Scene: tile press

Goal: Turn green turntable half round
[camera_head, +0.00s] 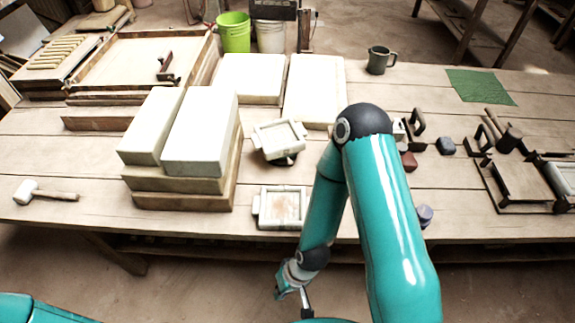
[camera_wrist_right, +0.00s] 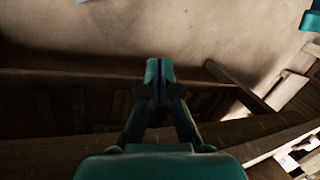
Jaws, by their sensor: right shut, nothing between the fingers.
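A white square mould (camera_head: 279,138) sits slightly turned near the table's middle. Under its front edge shows a dark round base (camera_head: 287,160), perhaps the turntable; I cannot make out a green colour on it. My right gripper (camera_head: 281,290) hangs in front of the table's near edge, well apart from the mould. In the right wrist view its fingertips (camera_wrist_right: 160,72) are together with nothing between them. My right arm hides part of the table right of the mould. My left gripper is out of view.
A second white mould (camera_head: 283,207) lies at the near table edge. Pale blocks on boards (camera_head: 200,135) stand at left, with a mallet (camera_head: 45,193) farther left. A green mat (camera_head: 480,87), a mug (camera_head: 380,60) and dark wooden tools (camera_head: 520,180) are at right.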

